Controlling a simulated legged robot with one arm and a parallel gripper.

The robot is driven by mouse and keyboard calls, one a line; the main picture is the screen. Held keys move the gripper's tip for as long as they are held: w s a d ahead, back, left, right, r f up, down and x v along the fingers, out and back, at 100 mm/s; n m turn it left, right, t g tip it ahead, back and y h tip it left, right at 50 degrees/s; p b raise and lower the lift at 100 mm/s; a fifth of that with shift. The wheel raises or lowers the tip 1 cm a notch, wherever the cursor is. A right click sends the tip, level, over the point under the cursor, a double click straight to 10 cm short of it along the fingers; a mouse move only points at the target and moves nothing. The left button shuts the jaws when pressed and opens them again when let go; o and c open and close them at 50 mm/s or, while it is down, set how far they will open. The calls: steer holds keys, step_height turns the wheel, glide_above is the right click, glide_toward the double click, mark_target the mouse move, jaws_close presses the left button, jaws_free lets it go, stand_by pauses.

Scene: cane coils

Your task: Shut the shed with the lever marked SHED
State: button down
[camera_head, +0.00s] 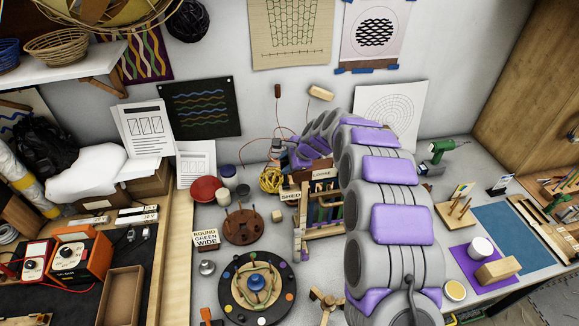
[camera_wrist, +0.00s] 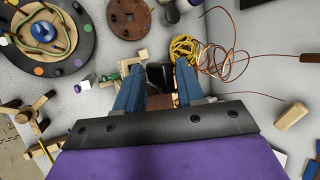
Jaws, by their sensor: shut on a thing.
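The small wooden loom (camera_head: 320,222) stands on the bench, left of my arm, and its right side is hidden by the arm. A small sign reading SHED (camera_head: 291,195) is at its upper left. Another sign, apparently LOOM (camera_head: 322,173), is behind it. In the wrist view, my gripper (camera_wrist: 159,74) has its two blue fingers on either side of a dark piece (camera_wrist: 160,77) and is shut on it. I cannot tell whether this piece is the lever marked SHED. In the head view, the fingers are mostly hidden among the loom parts.
A yellow cord coil (camera_head: 270,180) and a brown disc with pegs (camera_head: 244,227) lie left of the loom. A round black board (camera_head: 233,293) with coloured dots is in front. A sign reading ROUND GREEN WIDE (camera_head: 206,238) stands nearby. A green drill (camera_head: 440,150) is right of my arm.

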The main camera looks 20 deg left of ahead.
steer(key=shift+w+a+r, duration=0.1)
steer(key=shift+r, duration=0.05)
steer(key=c, duration=1.1)
jaws_free()
steer(key=shift+w+a+f, duration=0.1)
steer(key=shift+a+f, duration=0.15)
steer(key=shift+a, duration=0.15)
steer(key=shift+d, duration=0.3)
steer(key=shift+r, duration=0.1)
steer(key=b+v, duration=0.2)
steer(key=v, duration=1.5)
steer(key=shift+d, duration=0.15)
